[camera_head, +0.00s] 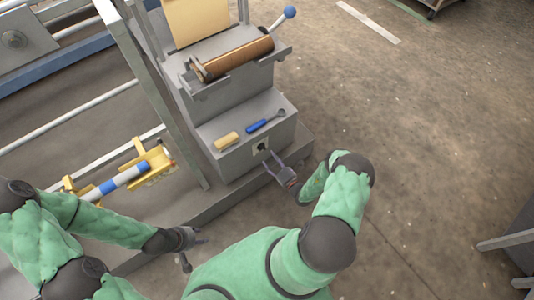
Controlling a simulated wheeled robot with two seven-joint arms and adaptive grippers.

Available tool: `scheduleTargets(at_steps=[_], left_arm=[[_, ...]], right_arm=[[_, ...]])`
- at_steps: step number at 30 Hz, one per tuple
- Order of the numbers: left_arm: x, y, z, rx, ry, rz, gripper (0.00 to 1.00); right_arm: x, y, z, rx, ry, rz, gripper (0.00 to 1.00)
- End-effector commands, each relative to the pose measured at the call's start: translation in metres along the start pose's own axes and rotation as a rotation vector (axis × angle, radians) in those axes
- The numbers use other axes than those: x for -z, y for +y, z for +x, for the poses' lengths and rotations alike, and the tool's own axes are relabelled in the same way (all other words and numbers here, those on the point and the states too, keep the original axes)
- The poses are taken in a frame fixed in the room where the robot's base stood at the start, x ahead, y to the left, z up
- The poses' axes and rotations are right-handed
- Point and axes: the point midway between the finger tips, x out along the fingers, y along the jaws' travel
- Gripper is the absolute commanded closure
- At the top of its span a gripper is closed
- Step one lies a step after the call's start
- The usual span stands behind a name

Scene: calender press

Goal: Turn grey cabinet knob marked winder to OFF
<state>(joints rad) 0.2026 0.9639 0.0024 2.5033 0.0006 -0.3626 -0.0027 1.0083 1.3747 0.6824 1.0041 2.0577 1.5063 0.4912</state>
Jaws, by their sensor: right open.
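The grey cabinet (231,166) stands at the centre of the head view, below the roller stand. A small dark knob (262,146) on a pale plate sits on its front face. The winder marking and the knob's pointing direction are too small to read. My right gripper (269,158) is open, its two fingers pointing at the knob from the front right. The fingertips are very close to the plate; I cannot tell whether they touch the knob. My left gripper (193,253) is low in the view, away from the cabinet, with its fingers spread and empty.
A brown roller (237,58) with a blue-balled lever (289,12) is above. A yellow bracket with a blue-and-white roller (124,178) is at left.

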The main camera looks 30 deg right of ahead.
Motion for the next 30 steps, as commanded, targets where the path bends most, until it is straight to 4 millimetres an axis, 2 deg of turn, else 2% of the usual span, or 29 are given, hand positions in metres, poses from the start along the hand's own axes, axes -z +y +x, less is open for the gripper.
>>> scheduleTargets(at_steps=[1,6,11,30], left_arm=[[0.0,0.0,0.0,0.0,0.0,0.0,0.6],[0.0,0.0,0.0,0.0,0.0,0.0,0.6],[0.0,0.0,0.0,0.0,0.0,0.0,0.6],[0.0,0.0,0.0,0.0,0.0,0.0,0.6]], right_arm=[[-0.001,-0.002,-0.011,0.004,-0.001,0.001,0.37],[-0.001,-0.001,-0.039,0.003,-0.001,0.0,0.37],[-0.001,-0.001,-0.054,0.002,-0.001,0.0,0.37],[0.0,0.0,-0.058,0.0,-0.001,-0.001,0.37]])
